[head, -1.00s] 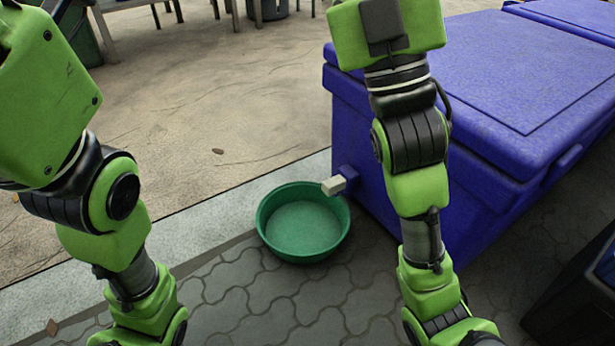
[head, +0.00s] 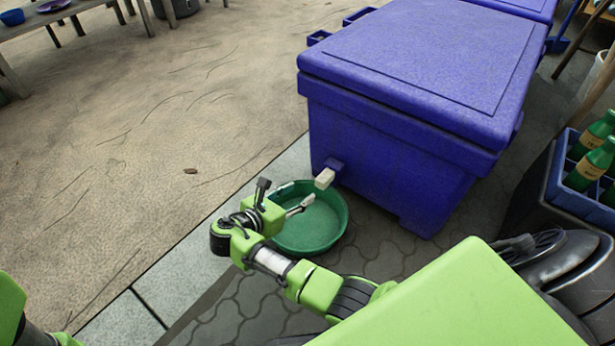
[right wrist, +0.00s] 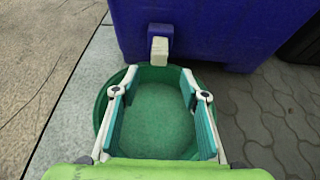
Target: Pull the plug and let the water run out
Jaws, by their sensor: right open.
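The blue cooler box (head: 395,140) has a pale cream plug (head: 324,178) in a short blue spout low on its side. In the right wrist view the plug (right wrist: 159,50) is just beyond my fingertips, near the picture's middle. A green round basin (head: 318,232) lies on the ground below the plug. I see no water running. My right gripper (head: 285,195) is open and empty above the basin, its fingers toward the plug but apart from it. In the right wrist view the gripper (right wrist: 159,77) is spread wide. My left gripper is out of view.
A dark crate with green bottles (head: 590,150) stands at the right. A second blue box (head: 510,8) is behind the cooler. Tables (head: 60,12) stand at the far left.

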